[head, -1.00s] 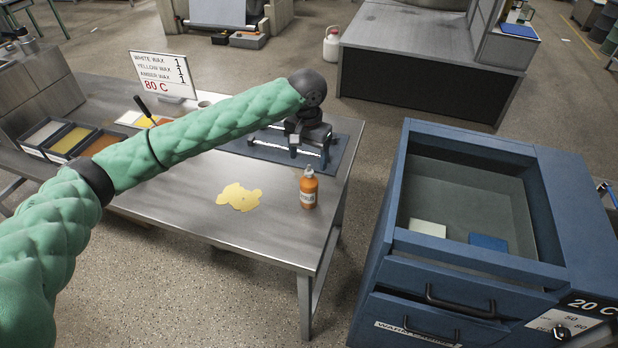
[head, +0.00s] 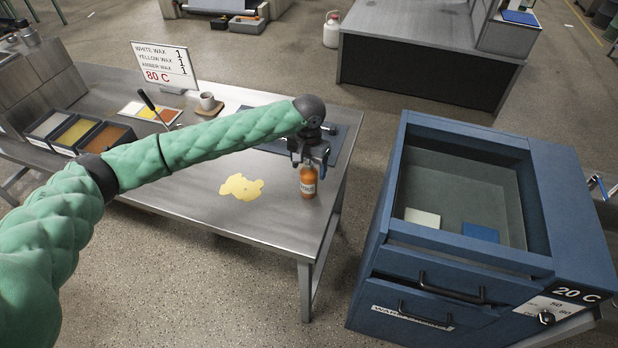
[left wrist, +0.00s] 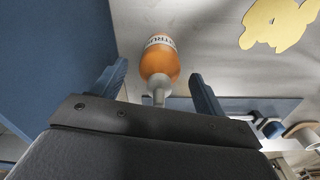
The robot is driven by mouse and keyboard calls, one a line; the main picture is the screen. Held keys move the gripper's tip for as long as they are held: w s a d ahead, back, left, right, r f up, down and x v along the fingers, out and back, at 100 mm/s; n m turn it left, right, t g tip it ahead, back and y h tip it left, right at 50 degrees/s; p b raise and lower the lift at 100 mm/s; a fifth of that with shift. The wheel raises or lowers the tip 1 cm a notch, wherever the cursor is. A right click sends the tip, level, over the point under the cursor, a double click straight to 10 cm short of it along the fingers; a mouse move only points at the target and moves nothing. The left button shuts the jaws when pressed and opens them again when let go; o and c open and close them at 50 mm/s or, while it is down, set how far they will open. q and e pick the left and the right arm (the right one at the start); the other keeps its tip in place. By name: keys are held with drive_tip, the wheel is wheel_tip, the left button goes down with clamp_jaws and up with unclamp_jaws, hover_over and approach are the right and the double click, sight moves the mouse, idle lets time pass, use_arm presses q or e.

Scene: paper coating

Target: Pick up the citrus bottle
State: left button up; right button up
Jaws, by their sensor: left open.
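The citrus bottle (head: 308,184) is orange with a white label and stands on the metal table near its right edge. It also shows in the left wrist view (left wrist: 159,62), with its grey nozzle toward my gripper. My left gripper (head: 309,160) is right above and around the top of the bottle in the head view. In the left wrist view the open fingers (left wrist: 160,85) lie on either side of the nozzle, with gaps visible. The bottle's top is hidden by the gripper in the head view. My right gripper is not in view.
A yellow spill-shaped patch (head: 241,187) lies left of the bottle. A blue mat (head: 341,140) is behind it. Wax trays (head: 78,132), a sign (head: 164,65) and a cup (head: 208,102) stand farther left. A blue drawer cabinet (head: 470,258) stands right of the table across a floor gap.

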use_arm(q)
drive_tip(key=shift+f, duration=0.1)
drive_tip(key=shift+c, duration=0.2)
drive_tip(key=c, duration=1.5)
